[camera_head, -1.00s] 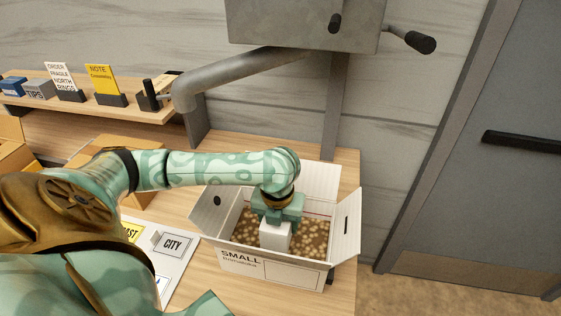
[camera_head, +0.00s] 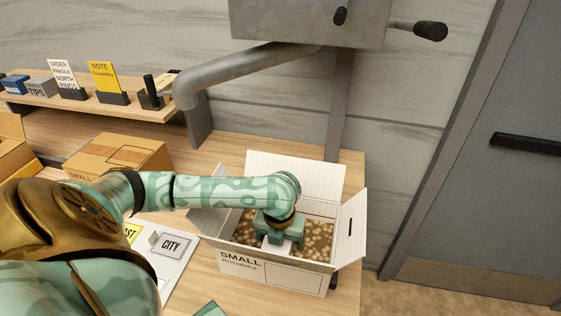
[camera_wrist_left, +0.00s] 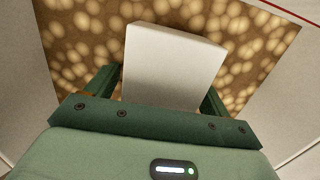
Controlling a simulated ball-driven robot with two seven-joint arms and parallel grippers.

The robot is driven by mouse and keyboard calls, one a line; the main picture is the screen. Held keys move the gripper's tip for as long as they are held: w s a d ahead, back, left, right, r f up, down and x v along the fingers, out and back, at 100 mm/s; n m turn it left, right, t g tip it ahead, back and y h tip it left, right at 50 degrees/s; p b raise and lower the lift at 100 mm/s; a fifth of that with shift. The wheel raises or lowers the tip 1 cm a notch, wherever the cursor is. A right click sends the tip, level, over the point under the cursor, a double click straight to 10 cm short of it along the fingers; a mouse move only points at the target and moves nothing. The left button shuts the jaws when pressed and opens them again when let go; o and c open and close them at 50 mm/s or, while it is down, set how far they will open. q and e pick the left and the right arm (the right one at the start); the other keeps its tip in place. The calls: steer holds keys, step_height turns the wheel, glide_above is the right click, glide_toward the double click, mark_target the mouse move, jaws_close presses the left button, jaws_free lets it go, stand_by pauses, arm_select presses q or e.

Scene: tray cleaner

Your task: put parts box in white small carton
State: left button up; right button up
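The white small carton (camera_head: 240,268) stands open on the table with its flaps spread, and its bottom is lined with round tan filler. The parts box is a plain white block (camera_wrist_left: 168,68) between the two fingers of my left gripper (camera_wrist_left: 160,92), which appear to press on its sides. In the head view my left gripper (camera_head: 280,240) is down inside the carton, and only a bit of the parts box (camera_head: 275,248) shows under it. The filler lies below the box; whether they touch I cannot tell. My right gripper is not in view.
A closed brown carton (camera_head: 118,152) stands on the table at the left. A shelf (camera_head: 95,108) with cards runs along the wall. A grey metal box (camera_head: 310,20) hangs above.

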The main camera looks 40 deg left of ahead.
arm_select(q)
steer(key=r+p, duration=0.1)
steer(key=r, duration=0.3)
steer(key=r+p, duration=0.2)
steer(key=r, duration=0.2)
steer(key=s+r+p, duration=0.1)
steer(key=r+p, duration=0.1)
steer(key=r, duration=0.2)
steer(key=shift+d+r, duration=0.15)
steer(key=shift+d, duration=0.15)
